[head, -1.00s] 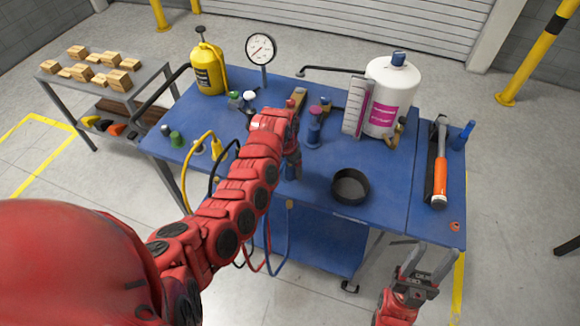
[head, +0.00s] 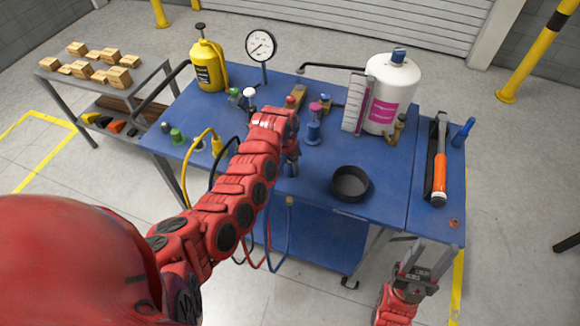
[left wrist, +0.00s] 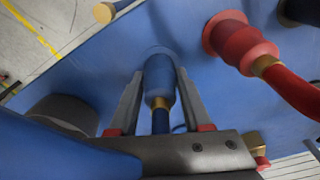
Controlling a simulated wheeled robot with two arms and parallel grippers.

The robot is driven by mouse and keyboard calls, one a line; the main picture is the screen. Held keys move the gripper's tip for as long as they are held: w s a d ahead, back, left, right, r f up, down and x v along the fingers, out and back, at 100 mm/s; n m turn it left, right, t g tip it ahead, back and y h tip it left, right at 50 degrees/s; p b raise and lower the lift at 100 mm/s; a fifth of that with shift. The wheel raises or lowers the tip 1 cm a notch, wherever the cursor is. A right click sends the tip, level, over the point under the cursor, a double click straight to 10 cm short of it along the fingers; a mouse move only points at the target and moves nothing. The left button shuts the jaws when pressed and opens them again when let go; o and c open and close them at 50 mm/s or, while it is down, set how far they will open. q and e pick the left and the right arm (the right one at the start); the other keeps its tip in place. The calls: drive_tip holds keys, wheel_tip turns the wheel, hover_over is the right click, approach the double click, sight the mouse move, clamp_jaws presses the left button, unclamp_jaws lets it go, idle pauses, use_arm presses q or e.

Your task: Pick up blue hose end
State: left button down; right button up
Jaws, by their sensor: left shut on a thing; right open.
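The blue hose end (left wrist: 159,78) stands between the two fingers of my left gripper (left wrist: 157,75) in the left wrist view, with a brass collar and dark blue hose at its near end. The fingers are shut on it. Its far tip is close to the blue table surface; I cannot tell if it touches. In the head view my left gripper (head: 290,165) is over the front middle of the table, and my wrist hides most of the hose end. My right gripper (head: 431,250) is open and empty off the table's front right corner.
A red hose end (left wrist: 240,45) is right of my left gripper in the wrist view. A black round dish (head: 350,184), a blue post with a pink top (head: 314,124), a white bottle (head: 390,95) and a hammer (head: 438,160) stand or lie on the blue table (head: 385,205).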

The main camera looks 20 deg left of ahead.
use_arm(q)
drive_tip(key=shift+r, duration=0.1)
idle(0.3)
drive_tip(key=shift+r+b, duration=0.8)
drive_tip(key=shift+b, duration=0.15)
drive_tip(key=shift+r+b, duration=0.5)
drive_tip(key=shift+r, duration=0.1)
drive_tip(key=s, duration=0.2)
drive_tip(key=shift+s+a+r, duration=0.1)
drive_tip(key=shift+s+r, duration=0.15)
drive_tip(key=shift+s, duration=0.05)
drive_tip(key=s+a+r+p, duration=0.1)
drive_tip(key=s+p, duration=0.1)
drive_tip(key=s, duration=1.1)
drive_tip(key=shift+s+a+r, duration=0.2)
drive_tip(key=shift+a+r, duration=0.05)
drive_tip(key=shift+a, duration=0.15)
